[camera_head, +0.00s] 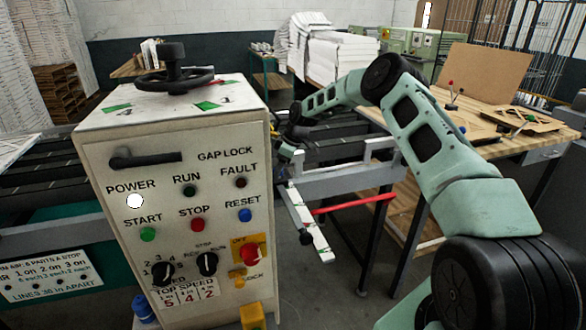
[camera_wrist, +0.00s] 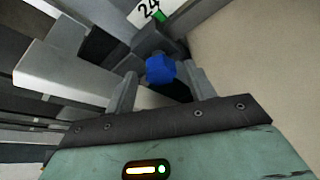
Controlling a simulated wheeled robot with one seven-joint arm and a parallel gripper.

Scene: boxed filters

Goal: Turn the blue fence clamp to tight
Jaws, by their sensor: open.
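The blue fence clamp (camera_wrist: 160,69) shows in the wrist view as a faceted blue knob on a dark grey bracket. My gripper (camera_wrist: 160,82) is open, with one grey finger on each side of the knob in the picture. I cannot tell whether the fingers are level with the knob or short of it, and no contact is clear. In the head view my arm reaches over behind the control cabinet (camera_head: 180,225). The gripper end is small and partly hidden there, and I cannot make out the clamp.
The cabinet carries a black handwheel (camera_head: 173,78), a gap lock lever (camera_head: 145,159) and several buttons. A grey rail frame with a red bar (camera_head: 352,204) stands right of it. A wooden workbench (camera_head: 490,128) is behind my arm. A tag marked 24 (camera_wrist: 147,10) is above the clamp.

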